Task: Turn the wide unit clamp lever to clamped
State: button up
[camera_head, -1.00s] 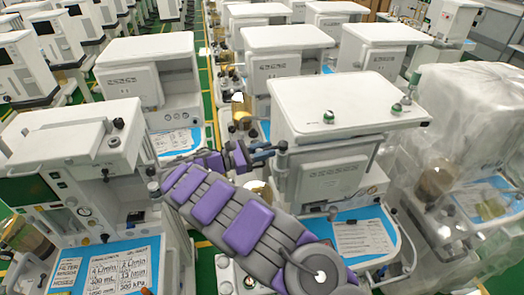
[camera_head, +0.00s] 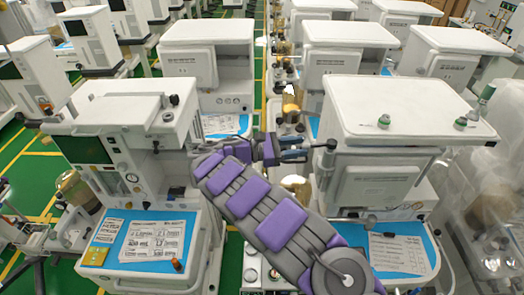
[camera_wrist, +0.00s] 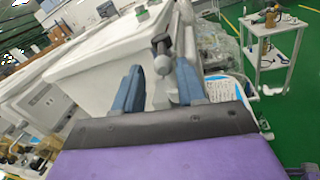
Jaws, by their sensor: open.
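The wide unit (camera_head: 395,108) is a white cart with a broad flat top, right of centre in the head view. A dark-knobbed lever (camera_head: 331,144) stands at its left front edge and looks like the clamp lever. My gripper (camera_head: 306,148) is open, its blue fingers pointing at the lever from the left with a small gap. In the wrist view the lever (camera_wrist: 162,46), with a grey rounded part, appears between the two blue fingers of my gripper (camera_wrist: 160,68). It is not gripped. The lever's base and clamp markings cannot be made out.
Another white cart (camera_head: 125,120) stands at the left with a blue paper-covered shelf (camera_head: 165,228). More carts stand in rows behind. A plastic-covered unit (camera_head: 495,215) is at the right. The wrist view shows a small trolley (camera_wrist: 268,48) on green floor.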

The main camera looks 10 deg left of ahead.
jog(key=v, duration=1.2)
jog(key=shift+a+f+p, duration=0.15)
jog(key=shift+a+p, duration=0.25)
jog(key=shift+p, duration=0.05)
dwell(0.4)
dwell(0.5)
